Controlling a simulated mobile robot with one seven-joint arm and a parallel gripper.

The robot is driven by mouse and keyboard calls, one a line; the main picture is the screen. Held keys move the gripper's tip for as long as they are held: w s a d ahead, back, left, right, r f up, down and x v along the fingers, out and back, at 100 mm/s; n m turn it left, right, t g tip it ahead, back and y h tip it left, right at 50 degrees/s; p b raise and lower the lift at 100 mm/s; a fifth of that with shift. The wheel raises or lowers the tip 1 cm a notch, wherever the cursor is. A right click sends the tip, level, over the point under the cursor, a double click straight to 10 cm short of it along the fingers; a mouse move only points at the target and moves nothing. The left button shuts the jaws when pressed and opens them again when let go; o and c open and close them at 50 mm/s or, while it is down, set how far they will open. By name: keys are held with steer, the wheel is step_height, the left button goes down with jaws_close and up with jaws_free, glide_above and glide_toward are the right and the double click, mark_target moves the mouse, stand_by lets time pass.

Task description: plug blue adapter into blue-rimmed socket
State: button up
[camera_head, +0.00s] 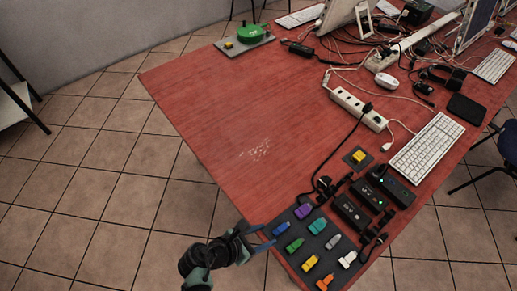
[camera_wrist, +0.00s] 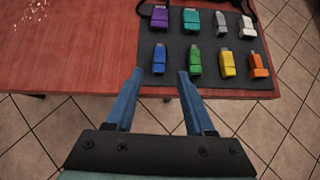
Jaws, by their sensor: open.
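A blue adapter (camera_head: 281,228) lies at the near-left corner of a dark mat (camera_wrist: 175,89) at the table's edge. In the wrist view the blue adapter (camera_wrist: 159,59) is just ahead of my fingertips and between their lines. My gripper (camera_head: 262,238) has blue fingers and is open and empty beside the mat. It also shows in the wrist view (camera_wrist: 160,72). I cannot make out a blue-rimmed socket in either view; a white power strip (camera_head: 357,108) lies farther back, its sockets too small to tell rim colours.
Purple (camera_wrist: 159,17), teal (camera_wrist: 191,20), green (camera_wrist: 195,62) and other adapters lie close on the same mat. Black boxes with cables (camera_head: 350,212) stand right of it. A keyboard (camera_head: 427,147) and tangled cables are beyond. The table's left part (camera_head: 215,110) is clear.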

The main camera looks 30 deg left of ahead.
mark_target(281, 228)
steer(key=b+x, duration=0.2)
steer(key=x, duration=0.1)
steer(key=shift+w+f+b, duration=0.1)
steer(key=shift+f+b, duration=0.25)
steer(key=shift+b+x, duration=0.5)
steer(key=shift+x, duration=1)
steer(key=shift+w+r, duration=0.1)
steer(key=shift+r, duration=0.05)
jaws_close()
steer(key=shift+r, duration=0.1)
